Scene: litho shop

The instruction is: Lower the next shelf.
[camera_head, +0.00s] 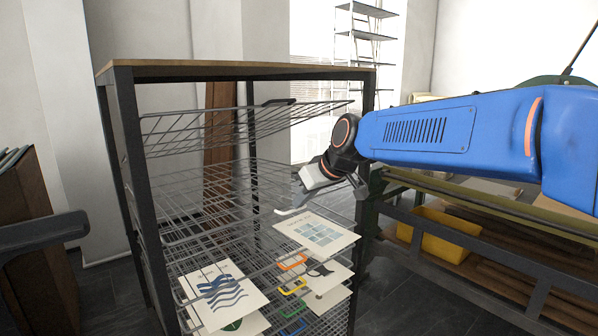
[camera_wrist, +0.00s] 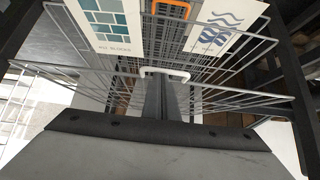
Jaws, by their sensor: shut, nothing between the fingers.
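The drying rack (camera_head: 120,120) has a dark frame, a wooden top and a stack of wire shelves. Its top wire shelf (camera_head: 215,125) is tilted up and carries a black handle (camera_head: 278,101). Below are more wire shelves; a white handle (camera_head: 290,211) is at the edge of one, and that shelf's tilt is hard to tell. My gripper (camera_head: 306,202) is at the rack's front, close to this handle. In the wrist view the shut, empty fingers (camera_wrist: 168,95) point at the white handle (camera_wrist: 165,73); whether they touch it is unclear.
Lower shelves hold a block print (camera_head: 318,232) and a wave print (camera_head: 222,292), with orange (camera_head: 292,261), yellow (camera_head: 292,286) and blue (camera_head: 293,328) handles nearby. A bench with a yellow bin (camera_head: 440,232) stands right of the rack. Dark floor is open between them.

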